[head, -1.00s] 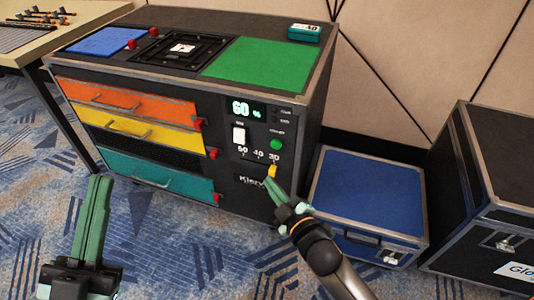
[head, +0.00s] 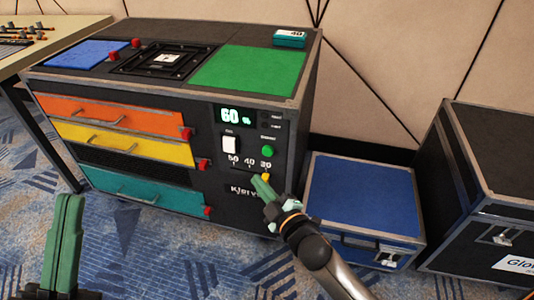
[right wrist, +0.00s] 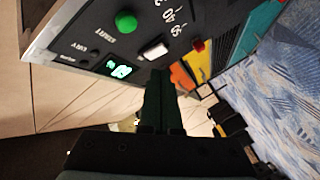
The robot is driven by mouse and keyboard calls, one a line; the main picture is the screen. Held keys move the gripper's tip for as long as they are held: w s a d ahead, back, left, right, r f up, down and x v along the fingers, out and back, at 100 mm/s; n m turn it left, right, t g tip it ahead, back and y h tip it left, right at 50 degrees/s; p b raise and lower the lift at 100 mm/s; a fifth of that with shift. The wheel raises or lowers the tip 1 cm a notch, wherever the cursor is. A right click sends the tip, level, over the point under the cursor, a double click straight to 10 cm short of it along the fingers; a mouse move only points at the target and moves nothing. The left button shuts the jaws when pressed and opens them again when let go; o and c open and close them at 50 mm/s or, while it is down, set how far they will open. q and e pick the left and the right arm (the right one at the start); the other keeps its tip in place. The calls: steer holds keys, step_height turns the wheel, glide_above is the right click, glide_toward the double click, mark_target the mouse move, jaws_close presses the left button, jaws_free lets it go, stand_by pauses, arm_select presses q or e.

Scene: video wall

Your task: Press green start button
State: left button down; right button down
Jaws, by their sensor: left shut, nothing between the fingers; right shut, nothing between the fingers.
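The round green button (head: 268,152) is on the front panel of the black case, right of a white rocker switch (head: 230,145) and below the lit "60 %" display (head: 234,115). The button also shows at the top of the right wrist view (right wrist: 125,22). My right gripper (head: 260,187) is shut and empty, with its tips below the button, near a yellow slider knob (head: 266,177). In the right wrist view its fingers (right wrist: 160,88) point toward the panel, below the white switch; contact cannot be told. My left gripper (head: 68,215) is shut and empty, low at the left.
The case has orange, yellow and teal drawers (head: 140,194) with red latches left of the panel. A blue-topped case (head: 360,195) and a black case (head: 490,170) stand to the right. A table (head: 60,35) is at the left. Carpet in front is clear.

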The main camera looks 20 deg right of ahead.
mark_target(263, 153)
steer(key=w+d, duration=0.3)
steer(key=w, duration=0.2)
steer(key=shift+w+d, duration=0.25)
steer(key=shift+d, duration=0.15)
stand_by(1.8)
steer(key=shift+w+d, duration=0.25)
steer(key=shift+w, duration=0.1)
steer(key=shift+w+d, duration=0.3)
steer(key=shift+w, duration=0.2)
stand_by(0.7)
stand_by(0.3)
steer(key=shift+s+a+p, duration=0.4)
steer(key=shift+s+a, duration=0.15)
steer(key=shift+s, duration=0.3)
